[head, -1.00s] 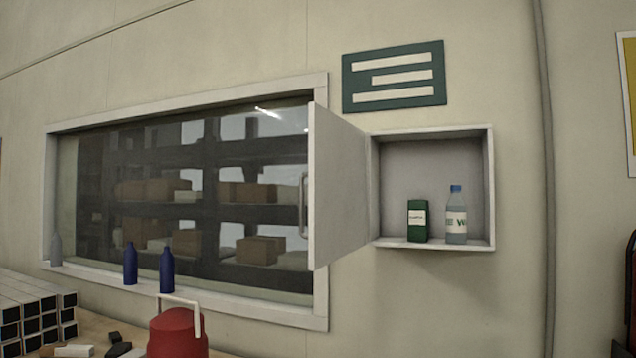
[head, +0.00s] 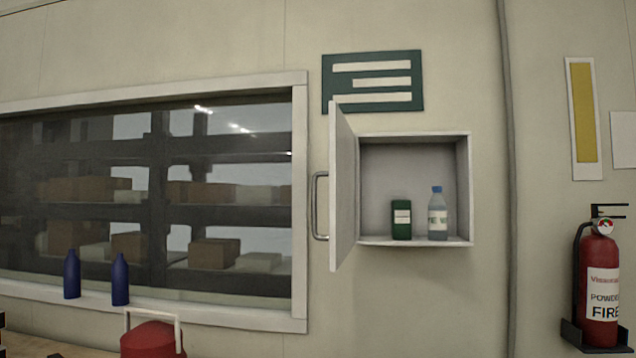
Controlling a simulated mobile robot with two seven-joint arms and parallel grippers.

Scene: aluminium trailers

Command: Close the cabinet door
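The white wall cabinet (head: 467,190) hangs right of the window in the head view. Its door (head: 343,190) is hinged on the left side and stands open, swung out from the wall and seen nearly edge-on. A metal bar handle (head: 317,206) is on the door's outer face, toward the left. Inside the cabinet, a green box (head: 401,220) and a clear bottle with a blue cap (head: 437,214) stand on the cabinet floor. Neither of my grippers shows in the head view.
A window (head: 160,200) with shelves behind it fills the left. Two blue bottles (head: 120,280) stand on its sill, above a red container (head: 152,338) with a white handle. A fire extinguisher (head: 599,285) hangs at the right. The wall below the cabinet is clear.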

